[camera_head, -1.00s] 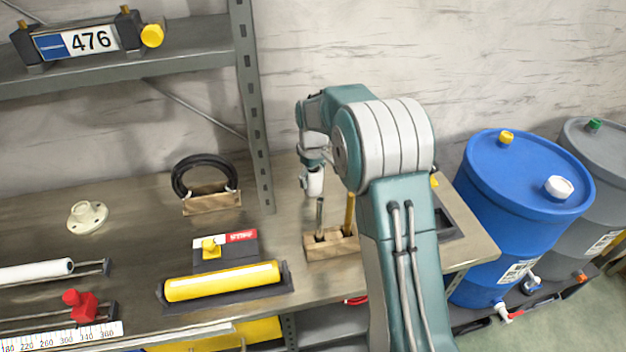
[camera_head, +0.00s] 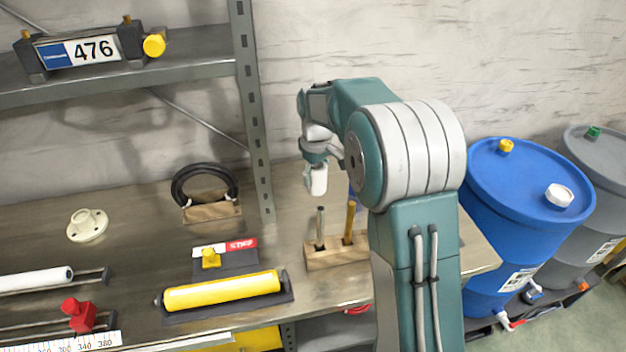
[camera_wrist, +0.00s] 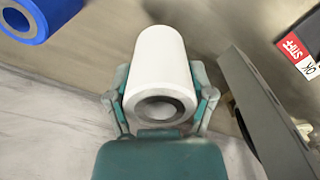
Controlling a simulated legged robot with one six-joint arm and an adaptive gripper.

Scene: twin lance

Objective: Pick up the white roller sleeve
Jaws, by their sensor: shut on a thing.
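The white roller sleeve (camera_wrist: 160,62) is a short hollow cylinder with a dark inner ring at its near end. My gripper (camera_wrist: 160,85) has a finger on each side of it and is shut on it. In the head view the sleeve (camera_head: 318,181) hangs upright below my gripper (camera_head: 316,160), in the air above the bench, behind and above a wooden block. My fingers are small in that view, and my arm hides part of the bench to the right.
The wooden block (camera_head: 335,252) holds two upright tools. A yellow roller (camera_head: 222,291), a white roller (camera_head: 35,280) and a black ring on a stand (camera_head: 204,188) are on the bench. A shelf post (camera_head: 254,110) stands left of my gripper. A blue drum (camera_head: 520,240) stands right.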

